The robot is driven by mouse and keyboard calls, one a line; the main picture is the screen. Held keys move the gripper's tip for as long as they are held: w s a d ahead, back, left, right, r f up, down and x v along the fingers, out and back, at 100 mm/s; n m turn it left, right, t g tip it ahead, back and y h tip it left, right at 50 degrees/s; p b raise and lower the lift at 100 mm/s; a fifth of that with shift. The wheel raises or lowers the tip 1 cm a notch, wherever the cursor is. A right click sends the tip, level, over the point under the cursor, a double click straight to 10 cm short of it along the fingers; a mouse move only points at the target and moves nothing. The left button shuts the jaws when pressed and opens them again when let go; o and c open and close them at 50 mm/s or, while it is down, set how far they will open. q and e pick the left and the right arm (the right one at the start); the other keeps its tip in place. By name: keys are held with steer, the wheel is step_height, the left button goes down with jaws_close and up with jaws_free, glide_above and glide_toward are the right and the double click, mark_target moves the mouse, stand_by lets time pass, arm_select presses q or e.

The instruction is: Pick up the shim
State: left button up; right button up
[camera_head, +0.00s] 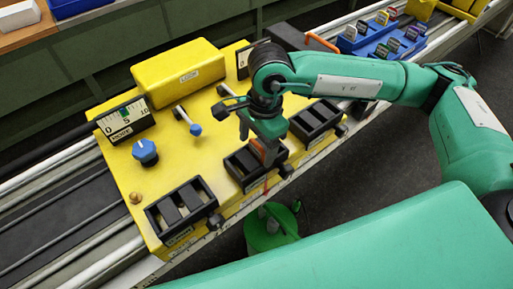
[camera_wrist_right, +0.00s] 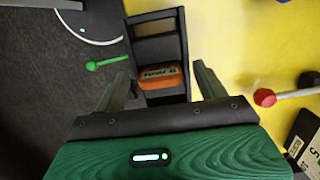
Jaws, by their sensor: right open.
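The shim is an orange block (camera_wrist_right: 162,76) with dark lettering. It lies in one slot of a black slotted holder (camera_wrist_right: 155,22) on the yellow panel. In the head view the holder (camera_head: 238,168) sits at the panel's front edge, and a bit of orange (camera_head: 270,150) shows under my right gripper (camera_head: 262,142). In the wrist view my right gripper (camera_wrist_right: 163,88) is open, with one finger on each side of the shim and a visible gap to both. The shim's lower part is hidden in the holder. My left gripper is not in view.
The yellow panel (camera_head: 125,180) also bears two more black holders (camera_head: 182,208) (camera_head: 315,120), a lever with a blue knob (camera_head: 195,129), a blue dial (camera_head: 145,152), a gauge (camera_head: 125,120) and a yellow box (camera_head: 178,72). A blue rack (camera_head: 375,45) stands far right.

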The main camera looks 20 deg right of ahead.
steer(key=shift+f, duration=0.1)
steer(key=c, duration=1)
steer(key=shift+o, duration=0.2)
